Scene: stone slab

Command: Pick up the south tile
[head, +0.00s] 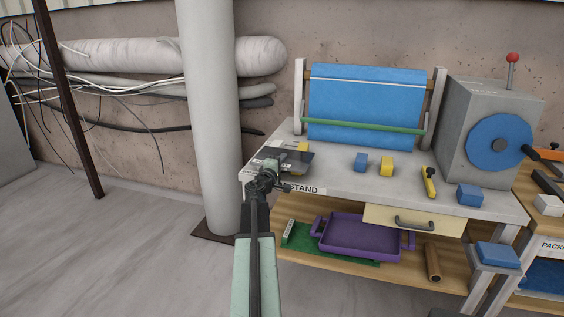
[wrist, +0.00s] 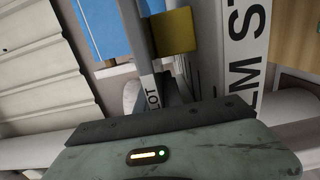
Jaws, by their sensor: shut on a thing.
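My gripper (head: 270,178) is over the left end of the grey stone bench top (head: 338,182), beside its front edge. A dark flat piece (head: 298,160) shows right beside the jaws in the head view. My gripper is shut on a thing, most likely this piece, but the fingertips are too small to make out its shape. In the wrist view the jaws are mostly hidden behind my gripper's body, with a dark shape just beyond it. I cannot tell from any marking which tile is the south one.
A yellow block (wrist: 173,32) is close by in the wrist view. A blue film roll (head: 366,98) is behind. A thick pipe (head: 210,120) rises close on the left.

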